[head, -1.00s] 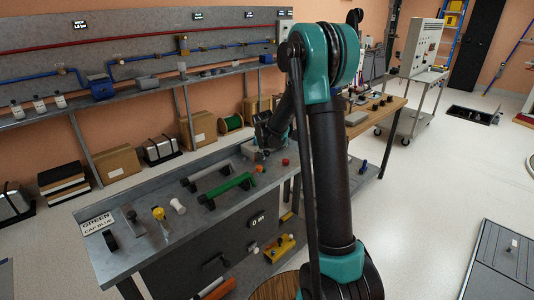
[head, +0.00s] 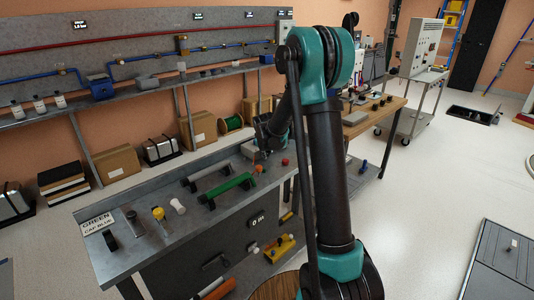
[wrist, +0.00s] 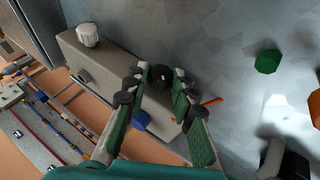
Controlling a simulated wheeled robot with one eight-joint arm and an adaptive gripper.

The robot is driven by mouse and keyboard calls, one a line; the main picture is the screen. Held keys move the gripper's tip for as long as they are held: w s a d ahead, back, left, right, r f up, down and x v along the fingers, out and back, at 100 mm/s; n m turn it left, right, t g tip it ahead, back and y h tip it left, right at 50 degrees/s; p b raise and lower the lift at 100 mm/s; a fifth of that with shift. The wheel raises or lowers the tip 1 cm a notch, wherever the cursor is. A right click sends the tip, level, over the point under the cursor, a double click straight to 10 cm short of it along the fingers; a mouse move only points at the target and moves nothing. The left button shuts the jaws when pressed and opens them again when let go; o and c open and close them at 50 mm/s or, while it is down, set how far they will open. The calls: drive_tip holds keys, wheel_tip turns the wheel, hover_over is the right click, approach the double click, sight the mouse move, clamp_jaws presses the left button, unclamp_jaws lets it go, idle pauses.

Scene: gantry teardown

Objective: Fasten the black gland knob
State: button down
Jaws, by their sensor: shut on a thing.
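The black gland knob (wrist: 160,76) sits between the fingertips of my gripper (wrist: 158,84) in the wrist view. My gripper is shut on it, one finger on each side. The knob is at the end of a grey block (wrist: 108,70) that also carries a white ribbed knob (wrist: 88,34). How far the black knob is seated cannot be told. In the head view my gripper (head: 262,151) is low over the far end of the bench, and the black knob cannot be made out there.
A green hexagonal piece (wrist: 267,62) and an orange piece (wrist: 314,106) lie on the metal bench top beside my gripper. A green bar (head: 228,190), a red cap (head: 285,162) and a white spool-like piece (head: 178,206) stand on the bench (head: 140,262).

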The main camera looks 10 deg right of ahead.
drive_tip(key=shift+d, duration=0.1)
drive_tip(key=shift+w+d+g+y, duration=0.1)
drive_tip(key=shift+d+g+y, duration=0.1)
drive_tip(key=shift+g+y, duration=0.45)
drive_tip(key=shift+w+r+m+g+y, duration=0.1)
drive_tip(key=shift+m+g+y, duration=0.3)
drive_tip(key=shift+g+y, duration=0.45)
drive_tip(key=c, duration=1.3)
unclamp_jaws()
drive_tip(key=shift+o, duration=0.2)
drive_tip(key=v, duration=1.2)
drive_tip(key=shift+d, duration=0.25)
